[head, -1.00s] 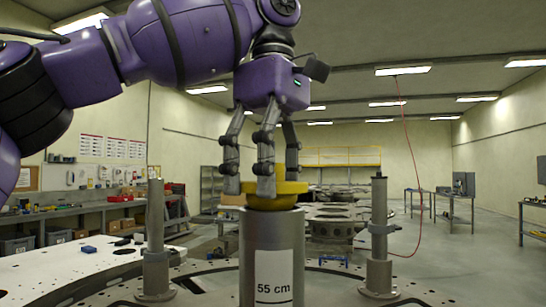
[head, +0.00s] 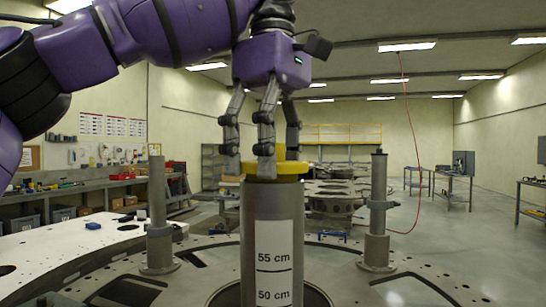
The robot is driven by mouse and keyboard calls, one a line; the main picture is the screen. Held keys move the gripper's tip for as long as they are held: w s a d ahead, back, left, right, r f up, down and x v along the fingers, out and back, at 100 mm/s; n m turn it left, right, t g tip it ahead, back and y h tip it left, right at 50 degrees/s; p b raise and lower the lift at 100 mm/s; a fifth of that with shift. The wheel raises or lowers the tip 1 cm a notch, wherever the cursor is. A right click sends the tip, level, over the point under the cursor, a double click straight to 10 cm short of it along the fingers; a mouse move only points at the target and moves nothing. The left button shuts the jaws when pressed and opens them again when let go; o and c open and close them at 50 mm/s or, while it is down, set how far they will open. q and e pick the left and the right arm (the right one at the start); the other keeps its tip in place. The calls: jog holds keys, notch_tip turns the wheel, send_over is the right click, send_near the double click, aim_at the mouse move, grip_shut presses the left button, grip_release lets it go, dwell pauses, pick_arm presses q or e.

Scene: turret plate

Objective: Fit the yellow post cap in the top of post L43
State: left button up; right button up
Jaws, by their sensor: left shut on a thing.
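The yellow post cap (head: 290,167) sits at the top of the thick grey post (head: 257,212) in the middle of the head view. Its rim lies level at the post's top edge, and I see no gap between them. The post bears a white label reading 55 cm and 50 cm; no L43 mark shows. My left gripper (head: 263,168) reaches down from above with its fingers shut on the cap. The fingers hide part of the cap. My right gripper is not in view.
Thinner grey posts stand on the perforated round plate (head: 205,270), one to the left (head: 158,215) and one to the right (head: 377,210). A white table (head: 60,250) lies at the left. A workbench with bins runs along the left wall.

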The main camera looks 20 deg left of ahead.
pick_arm(q)
jog(key=shift+f, duration=0.55)
dwell(0.5)
jog(key=o, duration=1)
jog(key=shift+d, duration=0.1)
